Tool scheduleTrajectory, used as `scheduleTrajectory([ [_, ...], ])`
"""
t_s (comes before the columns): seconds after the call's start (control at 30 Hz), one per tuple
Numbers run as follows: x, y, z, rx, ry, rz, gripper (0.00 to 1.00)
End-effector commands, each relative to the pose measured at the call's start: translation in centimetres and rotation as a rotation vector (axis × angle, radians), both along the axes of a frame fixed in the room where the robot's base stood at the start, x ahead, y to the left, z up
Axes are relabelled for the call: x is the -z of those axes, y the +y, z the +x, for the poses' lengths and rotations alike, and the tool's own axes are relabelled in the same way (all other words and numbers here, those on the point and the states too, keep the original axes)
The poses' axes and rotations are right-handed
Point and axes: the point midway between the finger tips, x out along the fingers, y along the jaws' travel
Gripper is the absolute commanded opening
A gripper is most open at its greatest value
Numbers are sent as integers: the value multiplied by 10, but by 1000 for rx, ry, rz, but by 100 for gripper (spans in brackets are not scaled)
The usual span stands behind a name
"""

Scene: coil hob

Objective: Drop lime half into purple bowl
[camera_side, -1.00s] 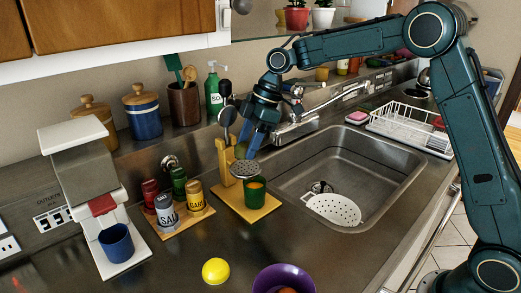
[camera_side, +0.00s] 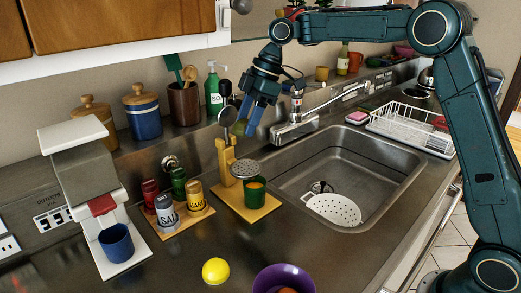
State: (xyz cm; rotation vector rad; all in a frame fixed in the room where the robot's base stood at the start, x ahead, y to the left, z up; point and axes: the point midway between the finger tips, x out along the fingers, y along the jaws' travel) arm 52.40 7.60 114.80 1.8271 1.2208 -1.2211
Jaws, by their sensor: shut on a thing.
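My gripper (camera_side: 246,126) is above the yellow juicer stand, its blue fingers pointing down. It is shut on a small greenish thing, the lime half (camera_side: 241,122), mostly hidden between the fingers. The purple bowl (camera_side: 260,281) stands on the counter at the bottom edge of the picture, partly cut off. Something brownish-orange lies in it. The gripper is well above and behind the bowl, a little to its left in the picture.
The juicer stand (camera_side: 222,155) carries a perforated metal disc over a green cup (camera_side: 255,193). Spice jars (camera_side: 167,210) stand further left. The sink (camera_side: 350,165) and faucet (camera_side: 300,122) are to the right.

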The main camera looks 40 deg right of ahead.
Motion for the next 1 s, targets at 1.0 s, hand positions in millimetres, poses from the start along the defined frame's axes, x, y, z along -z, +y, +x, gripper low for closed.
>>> scheduleTrajectory([
  [1.0,1,105,-117,3,-1,1,25],
])
